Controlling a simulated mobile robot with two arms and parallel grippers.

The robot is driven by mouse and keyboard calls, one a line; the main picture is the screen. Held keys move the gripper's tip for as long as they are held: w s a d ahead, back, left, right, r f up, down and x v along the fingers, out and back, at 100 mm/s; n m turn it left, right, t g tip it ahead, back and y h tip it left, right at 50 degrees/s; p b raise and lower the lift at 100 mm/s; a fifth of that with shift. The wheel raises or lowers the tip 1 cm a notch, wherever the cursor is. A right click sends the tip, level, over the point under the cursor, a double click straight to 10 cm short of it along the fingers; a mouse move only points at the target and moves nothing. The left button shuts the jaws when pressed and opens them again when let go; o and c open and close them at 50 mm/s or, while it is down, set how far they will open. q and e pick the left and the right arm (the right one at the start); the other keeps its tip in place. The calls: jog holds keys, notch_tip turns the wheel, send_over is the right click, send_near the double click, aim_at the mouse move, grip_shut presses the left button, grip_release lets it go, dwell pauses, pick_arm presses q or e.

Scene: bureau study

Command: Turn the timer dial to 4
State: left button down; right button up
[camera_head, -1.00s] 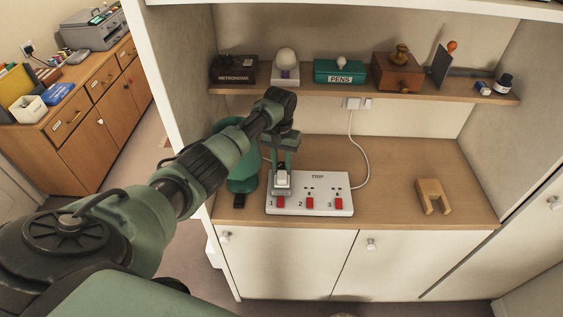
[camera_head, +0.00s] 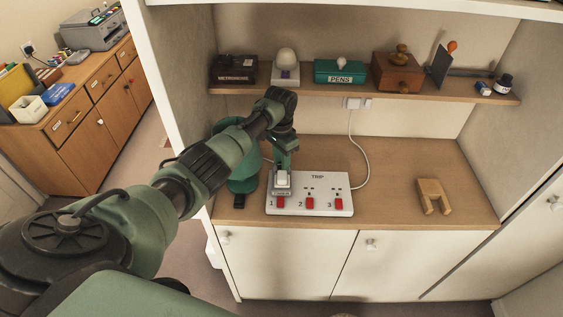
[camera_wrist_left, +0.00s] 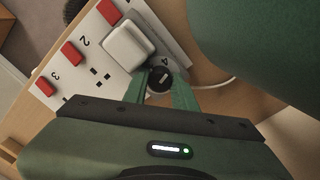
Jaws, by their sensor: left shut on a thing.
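A white power strip (camera_head: 335,180) marked TRIP lies on the cabinet top, with red switches numbered 1 to 3. A white block-shaped timer (camera_head: 282,179) sits at position 1; the left wrist view also shows it (camera_wrist_left: 126,46). Its dark round dial (camera_wrist_left: 159,78) bears a pale mark that I cannot read clearly. My left gripper (camera_head: 284,164) points down behind the block. In the left wrist view its green fingers (camera_wrist_left: 160,90) flank the dial and are shut on it. The head view hides the dial. My right gripper is not in view.
A wooden U-shaped block (camera_head: 432,196) lies right of the strip. A white cable (camera_head: 352,140) runs up to the wall socket. The shelf (camera_head: 300,91) above holds a metronome, a pens box and other items. A small black object (camera_head: 239,200) lies left of the strip.

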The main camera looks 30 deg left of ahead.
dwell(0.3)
pick_arm(q)
jog(key=c, duration=1.1)
grip_release()
